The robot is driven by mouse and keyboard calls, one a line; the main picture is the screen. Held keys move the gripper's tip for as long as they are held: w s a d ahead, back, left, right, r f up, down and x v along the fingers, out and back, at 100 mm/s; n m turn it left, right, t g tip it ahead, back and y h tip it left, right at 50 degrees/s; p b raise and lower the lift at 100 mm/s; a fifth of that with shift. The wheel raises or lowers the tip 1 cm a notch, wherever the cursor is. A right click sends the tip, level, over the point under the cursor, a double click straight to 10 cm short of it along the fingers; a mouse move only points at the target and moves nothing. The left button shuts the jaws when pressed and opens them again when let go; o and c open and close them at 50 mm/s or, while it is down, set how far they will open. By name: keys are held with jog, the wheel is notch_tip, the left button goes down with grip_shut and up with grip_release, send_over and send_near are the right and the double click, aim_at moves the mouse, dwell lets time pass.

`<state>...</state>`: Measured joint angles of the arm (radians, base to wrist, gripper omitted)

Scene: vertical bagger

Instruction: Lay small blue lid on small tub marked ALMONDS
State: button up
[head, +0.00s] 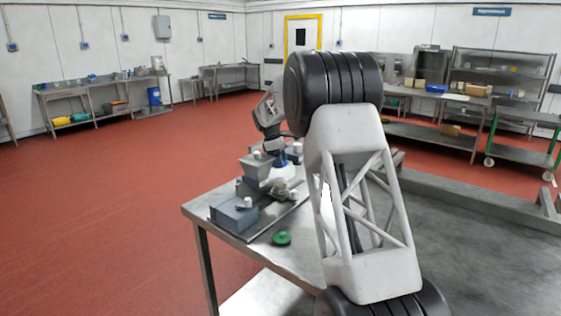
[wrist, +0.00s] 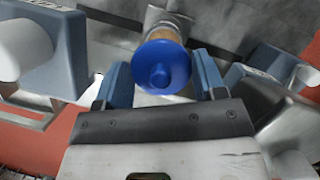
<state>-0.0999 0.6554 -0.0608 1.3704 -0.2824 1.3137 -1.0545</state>
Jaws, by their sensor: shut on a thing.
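The blue lid (wrist: 161,67), round with a central knob, sits between the two blue fingers of my gripper (wrist: 160,75) in the wrist view. My gripper is shut on it. Just beyond the lid is a tan or amber round container (wrist: 178,26), mostly hidden by the lid. I cannot read any marking on it, nor tell whether the lid touches it. In the head view a small blue patch (head: 281,160) shows below the end of my arm, by the machine; my arm hides much of this area.
A grey machine with a hopper (head: 257,168) and a blue-grey box (head: 234,213) stands on the steel table (head: 262,248). A green lid (head: 281,239) lies on the table in front. Blue-grey housings with white knobs (wrist: 22,50) flank my gripper in the wrist view.

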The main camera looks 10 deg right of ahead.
jog(key=shift+f, duration=0.2)
jog(key=shift+f, duration=2.8)
jog(key=shift+f, duration=0.35)
jog(key=o, duration=1.1)
jog(key=shift+r, duration=0.1)
jog(key=shift+r, duration=3.4)
jog(key=shift+r, duration=0.1)
